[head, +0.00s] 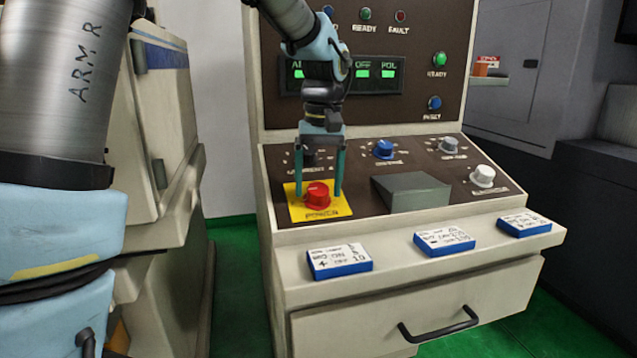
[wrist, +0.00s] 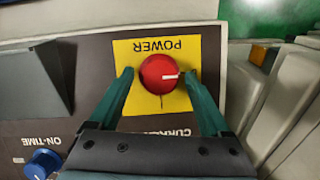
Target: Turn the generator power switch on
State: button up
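The power switch is a red round knob (head: 317,193) on a yellow plate (head: 330,212) labelled POWER, at the left of the sloped control panel. In the wrist view the red knob (wrist: 160,72) shows a white pointer line towards the right, while a thin dark mark lies on the yellow plate (wrist: 125,55) below it. My gripper (head: 319,190) points down at the knob with its two teal fingers apart, one on each side. In the wrist view my gripper (wrist: 158,78) has visible gaps between both fingers and the knob. Finger depth against the panel is hard to tell.
A grey wedge-shaped block (head: 411,191) stands right of the knob. A blue knob (head: 383,149) and pale knobs (head: 483,176) are farther along the panel. Blue-edged cards (head: 340,261) lie on the front ledge. The display (head: 345,76) shows green readouts.

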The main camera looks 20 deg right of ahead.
grip_shut()
dwell(0.4)
jog(key=shift+r, duration=0.1)
jog(key=m+p, duration=0.1)
jog(key=m+y+p, duration=0.1)
jog(key=m, duration=0.1)
jog(key=shift+d+r+m+p, duration=0.1)
jog(key=shift+d+m+p, duration=0.1)
jog(key=shift+m+p, duration=0.1)
jog(key=m+t+p, duration=0.1)
jog(key=m, duration=0.1)
jog(key=m+y+p, duration=0.1)
jog(key=m, duration=0.2)
jog(key=shift+s+d+t, duration=0.1)
jog(key=shift+s+t, duration=0.1)
jog(key=shift+t, duration=0.2)
jog(key=m, duration=0.2)
jog(key=m+t+y, duration=0.1)
jog(key=m, duration=0.1)
jog(key=shift+s+f+m+p, duration=0.1)
jog(key=shift+f+m+p, duration=0.1)
jog(key=shift+m+p, duration=0.15)
jog(key=m+t, duration=0.2)
jog(key=m, duration=0.2)
jog(key=shift+s+f, duration=0.1)
jog(key=shift+s, duration=0.05)
jog(key=shift+m, duration=0.25)
